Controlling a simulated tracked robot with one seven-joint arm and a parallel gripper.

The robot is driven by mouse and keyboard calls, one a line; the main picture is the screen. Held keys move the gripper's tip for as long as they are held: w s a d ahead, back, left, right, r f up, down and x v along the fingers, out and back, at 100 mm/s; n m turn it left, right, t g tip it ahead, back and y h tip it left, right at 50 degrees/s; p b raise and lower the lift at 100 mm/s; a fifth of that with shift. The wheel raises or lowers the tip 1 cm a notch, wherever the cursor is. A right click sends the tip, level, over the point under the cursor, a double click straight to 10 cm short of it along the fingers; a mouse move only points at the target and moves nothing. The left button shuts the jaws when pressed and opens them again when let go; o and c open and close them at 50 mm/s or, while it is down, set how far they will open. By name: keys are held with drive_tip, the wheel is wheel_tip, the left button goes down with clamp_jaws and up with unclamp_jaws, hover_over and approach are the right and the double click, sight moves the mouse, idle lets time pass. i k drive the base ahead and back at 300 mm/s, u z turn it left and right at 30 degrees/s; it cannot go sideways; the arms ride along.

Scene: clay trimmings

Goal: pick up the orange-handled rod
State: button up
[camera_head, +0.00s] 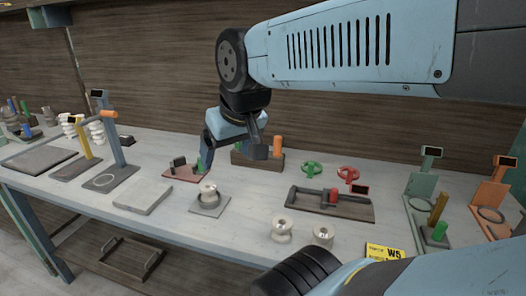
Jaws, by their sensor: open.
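An upright orange cylinder (277,145), which looks like the orange handle of the rod, stands at the right end of a dark brown block (263,161) near the back of the table. Any rod below the handle is hidden in or behind the block.
A red tray (185,174) with a green piece lies left of my gripper. A spool on a grey plate (210,205) stands in front. Green (312,168) and red (348,174) handwheels and a dark tray (330,207) lie right. Pale spools (282,231) stand near the front edge.

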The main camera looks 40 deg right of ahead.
sight(277, 139)
drive_tip(key=u, duration=1.6)
drive_tip(key=i, duration=0.1)
drive_tip(key=z, duration=3.15)
drive_tip(key=k, duration=1.05)
drive_tip(key=u, duration=0.3)
drive_tip(key=i, duration=1)
drive_tip(key=u, duration=0.1)
